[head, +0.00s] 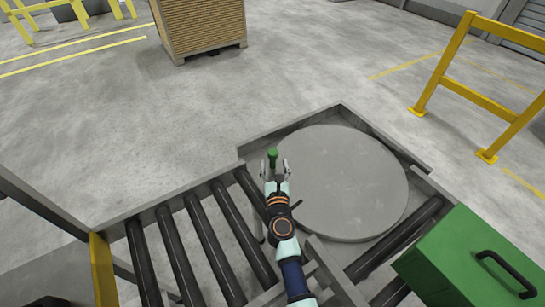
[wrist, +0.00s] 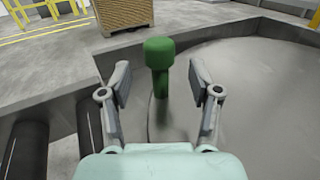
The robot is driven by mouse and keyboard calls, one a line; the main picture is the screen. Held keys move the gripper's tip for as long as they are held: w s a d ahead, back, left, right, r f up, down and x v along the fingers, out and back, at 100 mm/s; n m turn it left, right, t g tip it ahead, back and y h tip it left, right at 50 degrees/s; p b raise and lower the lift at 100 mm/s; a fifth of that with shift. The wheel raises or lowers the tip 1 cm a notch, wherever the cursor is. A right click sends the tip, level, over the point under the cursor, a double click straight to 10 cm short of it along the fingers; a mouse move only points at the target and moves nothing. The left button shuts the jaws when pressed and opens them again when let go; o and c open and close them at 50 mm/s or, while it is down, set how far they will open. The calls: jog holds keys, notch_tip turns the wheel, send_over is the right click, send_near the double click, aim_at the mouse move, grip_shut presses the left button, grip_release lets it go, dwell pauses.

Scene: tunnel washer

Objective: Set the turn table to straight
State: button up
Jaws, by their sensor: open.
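The turn table is a round grey disc (head: 345,180) set in a grey metal frame at the corner of the conveyor; its surface fills the right of the wrist view (wrist: 255,95). A green knob on a short post (head: 272,154) stands upright near the left edge of the disc. My gripper (head: 275,166) is open by the knob. In the wrist view the green knob (wrist: 160,55) stands between and beyond the two fingers of my gripper (wrist: 164,80), with space on both sides. I cannot tell how the post joins the disc.
Black rollers (head: 210,225) lie to the left of the disc, and another roller (head: 400,235) lies at its lower right. A green box with a black handle (head: 475,265) stands at the lower right. A yellow railing (head: 445,70) and a slatted crate (head: 200,25) stand beyond open floor.

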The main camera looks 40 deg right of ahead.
aim_at(273, 159)
jog(key=b+x, duration=0.2)
jog(key=x, duration=0.2)
jog(key=shift+w+d+f, duration=0.15)
jog(key=shift+w+d, duration=0.05)
jog(key=shift+w, duration=0.05)
jog(key=shift+w+d, duration=0.2)
jog(key=shift+w, duration=0.05)
grip_shut()
